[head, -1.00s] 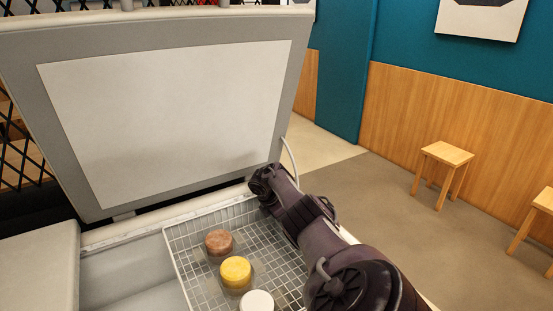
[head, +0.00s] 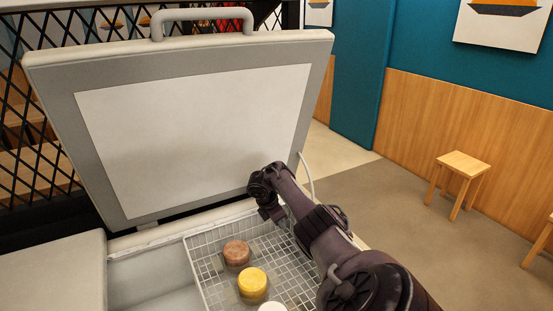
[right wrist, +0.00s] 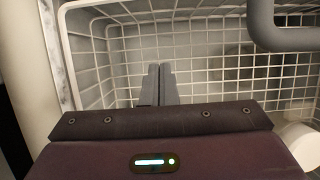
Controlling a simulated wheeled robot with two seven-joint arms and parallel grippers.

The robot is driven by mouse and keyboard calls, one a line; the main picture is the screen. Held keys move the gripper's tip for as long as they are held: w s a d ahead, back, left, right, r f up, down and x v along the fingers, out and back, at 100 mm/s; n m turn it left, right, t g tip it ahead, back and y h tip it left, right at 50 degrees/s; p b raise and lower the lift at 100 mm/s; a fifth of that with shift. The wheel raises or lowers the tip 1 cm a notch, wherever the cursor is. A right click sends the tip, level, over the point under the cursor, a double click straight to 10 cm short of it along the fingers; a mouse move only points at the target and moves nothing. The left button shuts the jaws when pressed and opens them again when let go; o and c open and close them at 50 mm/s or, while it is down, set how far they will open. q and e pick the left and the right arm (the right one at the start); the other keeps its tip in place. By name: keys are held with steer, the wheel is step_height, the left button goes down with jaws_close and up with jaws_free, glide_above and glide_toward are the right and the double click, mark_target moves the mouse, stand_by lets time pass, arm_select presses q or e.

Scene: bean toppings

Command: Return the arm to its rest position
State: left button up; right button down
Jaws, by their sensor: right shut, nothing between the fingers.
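My right gripper (head: 271,213) is over the back right part of the white wire basket (head: 192,262). It also shows in the right wrist view (right wrist: 158,72), where its two fingers are together, empty, and point down toward the basket. My right arm reaches in from the lower right. My left arm and gripper are not in view.
The chest freezer's lid (head: 190,135) stands open behind the basket. The basket holds round tubs with brown (head: 237,252), yellow (head: 253,284) and white (head: 271,307) tops. A stool (head: 463,165) stands on open floor at the right.

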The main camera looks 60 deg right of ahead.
steer(key=v, duration=0.2)
steer(key=shift+w+a+r, duration=0.15)
steer(key=shift+a+r, duration=0.05)
steer(key=shift+r, duration=0.1)
